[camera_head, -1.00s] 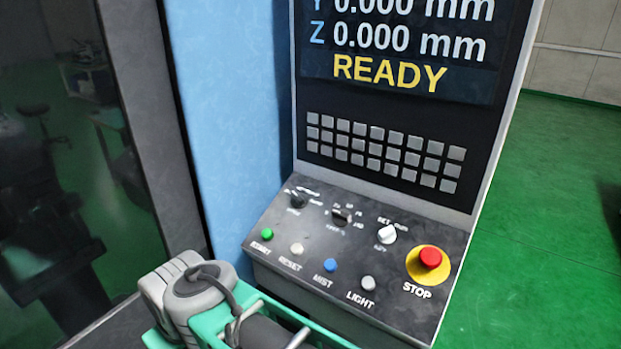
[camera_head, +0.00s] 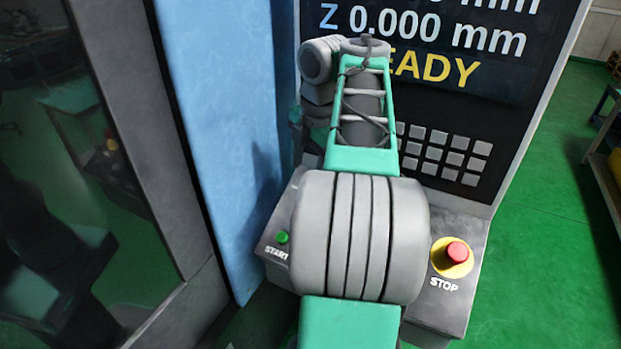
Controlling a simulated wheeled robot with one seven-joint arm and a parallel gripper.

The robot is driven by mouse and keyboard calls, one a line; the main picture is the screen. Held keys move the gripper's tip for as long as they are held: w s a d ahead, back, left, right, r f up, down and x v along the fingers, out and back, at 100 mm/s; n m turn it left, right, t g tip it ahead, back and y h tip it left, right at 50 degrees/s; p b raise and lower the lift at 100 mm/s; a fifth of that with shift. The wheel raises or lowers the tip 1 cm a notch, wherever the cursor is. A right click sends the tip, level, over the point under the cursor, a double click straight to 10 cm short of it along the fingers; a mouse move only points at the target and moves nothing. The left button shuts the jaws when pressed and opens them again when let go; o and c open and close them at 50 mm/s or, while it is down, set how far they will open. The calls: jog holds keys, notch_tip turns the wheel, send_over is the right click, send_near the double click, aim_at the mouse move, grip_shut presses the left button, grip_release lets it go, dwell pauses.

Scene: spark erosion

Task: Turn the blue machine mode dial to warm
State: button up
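The blue machine (camera_head: 215,120) stands at the left, with its sloped dark control panel (camera_head: 468,228) at the middle right. My arm reaches up across the panel and covers its middle. The row of three small dials along the back of the panel is hidden behind my arm, so the mode dial and its setting cannot be seen. The far part of my arm bends down at the upper left of the panel. My gripper is not visible, and whether it touches a dial cannot be told.
The green START button (camera_head: 282,237) shows left of my arm. The red STOP button (camera_head: 457,252) on its yellow base shows close to the right of it. Grey keys (camera_head: 450,156) and the screen (camera_head: 490,70) rise behind. Green floor (camera_head: 545,200) is open at the right.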

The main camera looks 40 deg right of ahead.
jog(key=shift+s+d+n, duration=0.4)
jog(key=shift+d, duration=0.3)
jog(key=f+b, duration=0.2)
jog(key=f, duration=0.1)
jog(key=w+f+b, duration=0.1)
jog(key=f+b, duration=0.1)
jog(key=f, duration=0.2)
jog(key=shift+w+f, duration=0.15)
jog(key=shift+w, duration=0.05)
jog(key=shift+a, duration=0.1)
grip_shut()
